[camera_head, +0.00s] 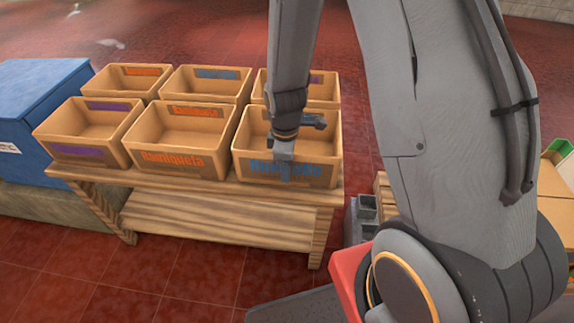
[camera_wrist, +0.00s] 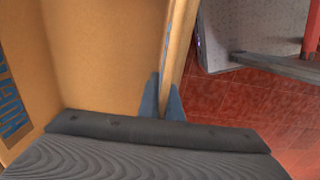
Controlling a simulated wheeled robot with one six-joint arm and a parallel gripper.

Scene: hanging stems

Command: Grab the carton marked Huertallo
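The carton marked Huertallo (camera_head: 243,165) is a tan open box with blue lettering, at the front right of the wooden table. It looks empty, and my gripper covers part of its lettering. My gripper (camera_head: 284,172) reaches down onto the middle of its front wall. In the wrist view, the blue fingertips of my gripper (camera_wrist: 166,100) straddle the thin wall of the carton (camera_wrist: 100,50), one inside and one outside. The gap between them is narrow and filled by the wall. The carton rests on the table.
A similar carton marked Ramiqueta (camera_head: 180,140) stands close on its left. Several more tan cartons stand to the left and behind. The wooden table (camera_head: 215,212) has a lower shelf. A blue box (camera_head: 35,110) is at the far left. Red tiled floor (camera_head: 190,287) lies open in front.

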